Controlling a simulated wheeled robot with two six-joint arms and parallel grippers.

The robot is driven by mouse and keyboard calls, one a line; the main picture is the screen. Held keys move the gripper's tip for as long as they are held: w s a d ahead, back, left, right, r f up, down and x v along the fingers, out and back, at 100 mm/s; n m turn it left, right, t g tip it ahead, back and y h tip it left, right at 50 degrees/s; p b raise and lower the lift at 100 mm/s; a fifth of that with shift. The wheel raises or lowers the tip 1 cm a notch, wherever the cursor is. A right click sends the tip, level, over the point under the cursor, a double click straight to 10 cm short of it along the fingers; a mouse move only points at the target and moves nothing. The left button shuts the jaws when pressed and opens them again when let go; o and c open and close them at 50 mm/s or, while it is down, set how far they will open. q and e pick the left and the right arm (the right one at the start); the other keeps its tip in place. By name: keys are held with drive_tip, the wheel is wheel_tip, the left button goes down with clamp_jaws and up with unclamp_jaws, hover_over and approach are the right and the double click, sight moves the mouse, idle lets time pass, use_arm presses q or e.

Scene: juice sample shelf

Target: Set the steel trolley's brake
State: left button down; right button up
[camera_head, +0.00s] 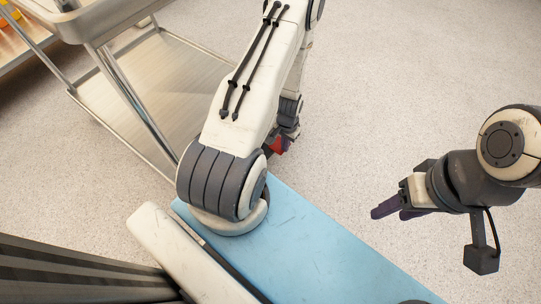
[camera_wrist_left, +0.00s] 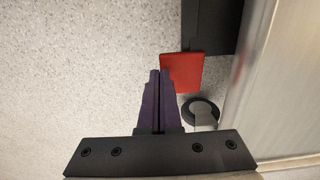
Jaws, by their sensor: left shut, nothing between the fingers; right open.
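The steel trolley (camera_head: 168,88) stands at the upper left of the head view, with its shelves and shiny legs showing. Its red brake pedal (camera_wrist_left: 185,74) sticks out from a dark block in the left wrist view; a bit of red (camera_head: 279,146) shows beside my left wrist in the head view. My left gripper (camera_wrist_left: 159,73) is shut and empty, its purple fingertips at the pedal's left edge. I cannot tell whether they touch it. In the head view its fingers are mostly hidden by my arm. My right gripper (camera_head: 386,211) is open and empty over the floor at the right.
A dark round caster (camera_wrist_left: 201,110) sits just below the pedal in the left wrist view. A shelf with yellow and orange items (camera_head: 10,17) is at the far upper left. The pale speckled floor (camera_head: 400,80) is clear at the upper right.

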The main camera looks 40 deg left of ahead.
drive_tip(key=shift+r, duration=0.1)
wheel_tip(320, 180, up, 6)
drive_tip(key=p, duration=0.6)
drive_tip(key=shift+r+p, duration=0.2)
drive_tip(key=shift+p, duration=0.1)
